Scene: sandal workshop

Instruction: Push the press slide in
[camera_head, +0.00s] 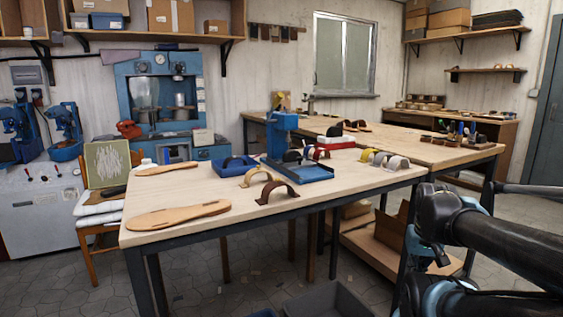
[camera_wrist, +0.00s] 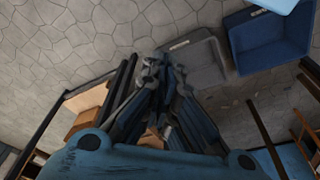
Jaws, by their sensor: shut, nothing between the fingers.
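The small blue press (camera_head: 281,132) stands upright on the wooden worktable (camera_head: 225,195). A flat blue slide (camera_head: 304,173) with a raised rim sticks out from the press foot towards the table's front edge. I see nothing lying on it. How far it goes under the press is hidden. My gripper (camera_wrist: 165,65) is shut and empty in the wrist view, over the floor and apart from the press. The press does not show clearly there. In the head view, my arm fills the lower right, and my fingers cannot be made out.
Sandal soles (camera_head: 178,214), a blue tray (camera_head: 234,167) and curved strap pieces (camera_head: 277,192) lie around the press. A grey bin (camera_wrist: 195,62) and a blue bin (camera_wrist: 262,42) stand on the floor. The front right of the tabletop is clear.

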